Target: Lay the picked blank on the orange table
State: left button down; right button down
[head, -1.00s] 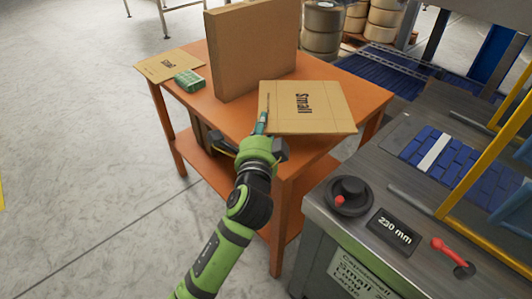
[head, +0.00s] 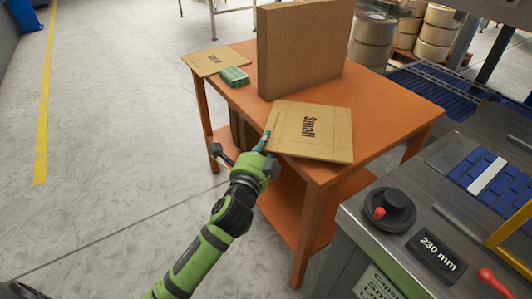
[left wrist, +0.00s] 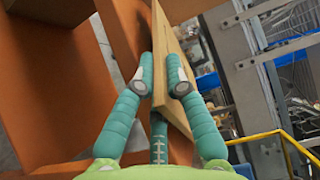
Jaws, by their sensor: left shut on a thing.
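My left gripper (head: 266,137) is shut on the left edge of a flat tan blank marked "Small" (head: 335,125). In the left wrist view the two teal fingers (left wrist: 160,86) pinch the blank (left wrist: 172,60), seen nearly edge-on. In the head view the blank overlaps the near part of the orange table (head: 395,98), below the tall carton. I cannot tell whether it touches the tabletop. The orange table also shows in the left wrist view (left wrist: 50,75). My right gripper is not in view.
A tall brown carton (head: 305,50) stands on the table behind the blank. Another flat blank (head: 205,64) and a green packet (head: 235,77) lie at the far left corner. A machine console with a black knob (head: 387,208) stands at the right. The table's right part is bare.

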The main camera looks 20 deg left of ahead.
pick_arm(q)
jog(key=shift+f+b, duration=0.3)
jog(key=shift+f, duration=1.15)
jog(key=shift+f, duration=0.2)
jog(key=c, duration=1.3)
grip_release()
